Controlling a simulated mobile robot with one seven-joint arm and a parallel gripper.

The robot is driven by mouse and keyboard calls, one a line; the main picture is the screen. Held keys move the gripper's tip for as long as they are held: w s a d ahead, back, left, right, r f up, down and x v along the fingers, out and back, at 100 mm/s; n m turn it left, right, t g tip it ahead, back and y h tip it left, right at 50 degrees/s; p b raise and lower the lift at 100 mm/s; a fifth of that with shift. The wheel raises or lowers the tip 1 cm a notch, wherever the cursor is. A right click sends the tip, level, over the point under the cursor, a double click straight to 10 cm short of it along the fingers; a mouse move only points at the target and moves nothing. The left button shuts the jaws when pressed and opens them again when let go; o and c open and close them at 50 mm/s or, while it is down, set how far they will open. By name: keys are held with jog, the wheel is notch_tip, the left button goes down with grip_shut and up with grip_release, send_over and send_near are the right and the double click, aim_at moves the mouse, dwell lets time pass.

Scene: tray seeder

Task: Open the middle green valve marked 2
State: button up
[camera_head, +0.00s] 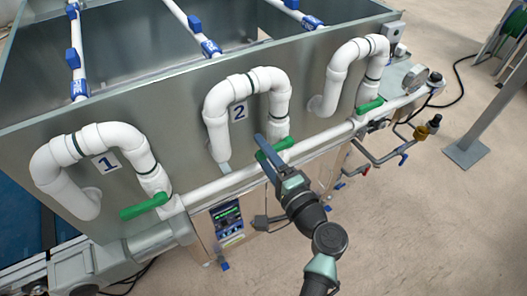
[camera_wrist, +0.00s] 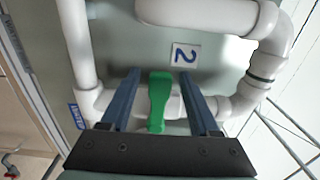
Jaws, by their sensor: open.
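The middle green valve (camera_head: 274,150) sits on the white pipe below the label marked 2 (camera_head: 239,112). In the head view its handle lies roughly along the horizontal pipe and is partly hidden by my gripper (camera_head: 247,152). In the wrist view the green handle (camera_wrist: 159,98) stands between the two blue fingers of my gripper (camera_wrist: 160,90), with gaps on both sides. My gripper is open around the handle, and neither finger visibly presses on it.
Another green valve (camera_head: 145,206) is at the left, near label 1 (camera_head: 106,162). A third green valve (camera_head: 369,106) is at the right. White looped pipes stand before the metal tank wall (camera_head: 130,105). A control box (camera_head: 229,221) hangs below. The floor at right is mostly free.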

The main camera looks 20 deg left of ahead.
grip_shut()
dwell(1.3)
